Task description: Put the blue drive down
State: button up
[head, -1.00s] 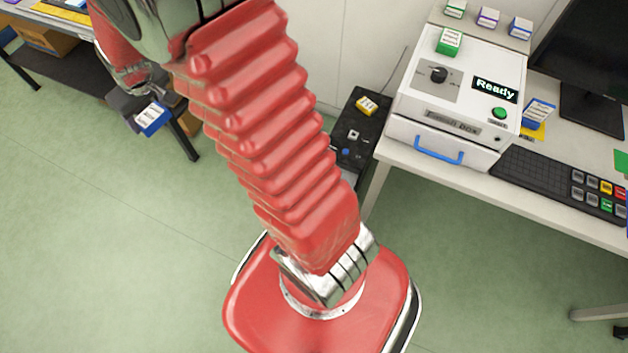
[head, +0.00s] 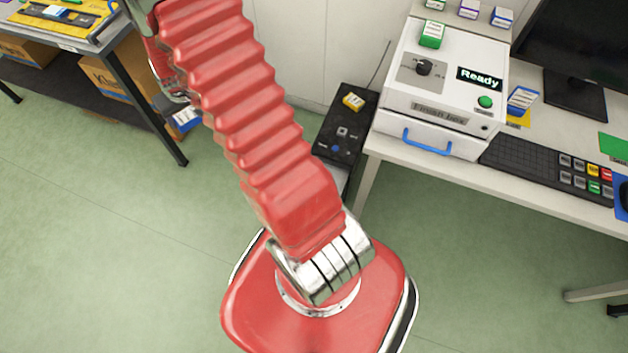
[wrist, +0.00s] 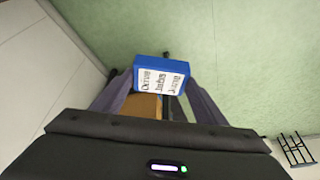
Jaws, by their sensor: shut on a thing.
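The blue drive (wrist: 162,76) is a small blue block with a white printed label. In the wrist view it sits between the two fingertips of my gripper (wrist: 160,88), which is shut on it. In the head view the blue drive (head: 185,118) shows at the left, partly hidden behind my red arm. It is held in the air in front of the left table's leg and shelf. My gripper's fingers are mostly hidden in the head view.
A table (head: 75,40) with a yellow tray stands at the upper left, with cardboard boxes (head: 108,80) below. A white machine reading "Ready" (head: 440,85) stands on the right desk beside a keyboard (head: 540,165). A black unit (head: 345,130) is between them. Green floor is open at left.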

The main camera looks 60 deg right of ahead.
jog(key=s+d+f+m+g+h, duration=0.1)
jog(key=s+d+f+m, duration=0.2)
jog(key=s+d+f, duration=0.45)
jog(key=s+d+f+m+h, duration=0.1)
jog(key=s+d+f+m, duration=0.3)
jog(key=d+f, duration=0.65)
jog(key=s+d+f+m+g, duration=0.1)
jog(key=s+d+f+m, duration=0.1)
jog(key=s+f, duration=0.7)
jog(key=s+d+f+m+g+h, duration=0.1)
jog(key=s+d+f+m, duration=0.1)
jog(key=s+f, duration=0.7)
jog(key=s+m, duration=0.1)
jog(key=s, duration=0.4)
jog(key=shift+d, duration=0.35)
jog(key=shift+w+f, duration=0.1)
jog(key=shift+f, duration=2.8)
jog(key=shift+g, duration=0.3)
jog(key=shift+f, duration=2.1)
